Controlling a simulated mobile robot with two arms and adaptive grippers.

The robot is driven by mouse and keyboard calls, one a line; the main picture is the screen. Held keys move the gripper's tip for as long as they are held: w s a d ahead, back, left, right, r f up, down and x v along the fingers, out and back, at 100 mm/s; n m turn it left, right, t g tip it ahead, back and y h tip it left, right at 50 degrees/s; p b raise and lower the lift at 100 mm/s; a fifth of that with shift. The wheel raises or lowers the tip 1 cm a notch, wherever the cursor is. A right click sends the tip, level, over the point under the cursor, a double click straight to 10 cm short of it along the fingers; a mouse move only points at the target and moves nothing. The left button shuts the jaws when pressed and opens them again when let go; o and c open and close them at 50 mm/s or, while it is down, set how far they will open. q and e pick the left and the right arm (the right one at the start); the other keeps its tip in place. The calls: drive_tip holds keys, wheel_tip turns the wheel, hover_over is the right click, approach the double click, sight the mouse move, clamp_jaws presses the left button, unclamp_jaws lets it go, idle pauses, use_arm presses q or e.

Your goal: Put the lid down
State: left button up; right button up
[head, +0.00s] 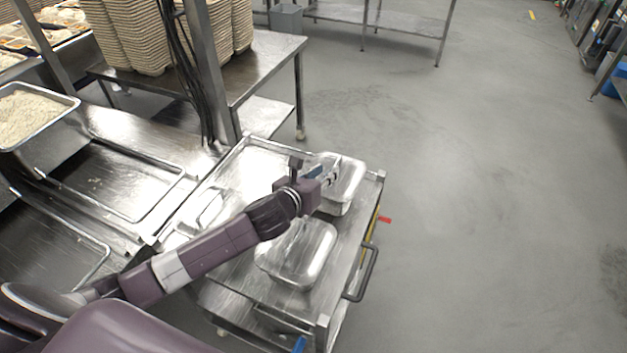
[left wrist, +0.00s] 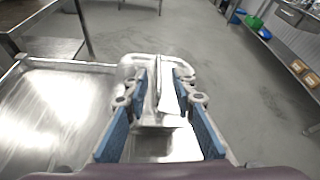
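A shiny metal lid (head: 350,183) is at the far right end of the metal cart in the head view. It also shows in the left wrist view (left wrist: 131,70), where its upright fin-like handle (left wrist: 166,95) stands between the blue finger pads. My left gripper (head: 330,177) is at the lid; in the left wrist view (left wrist: 161,90) its fingers close in on both sides of the handle and appear to grip it. Whether the lid's underside touches the cart is hidden. My right gripper is not in view.
A second shiny metal container (head: 312,250) stands on the cart (head: 240,285) nearer to me, below my left arm. A rice tray (head: 30,115) is at the left. A steel table (head: 265,60) with stacked bowls (head: 130,35) is behind. The floor at right is clear.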

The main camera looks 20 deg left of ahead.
use_arm(q)
drive_tip(key=v, duration=0.6)
drive_tip(key=shift+s+r, duration=0.15)
drive_tip(key=shift+s, duration=0.2)
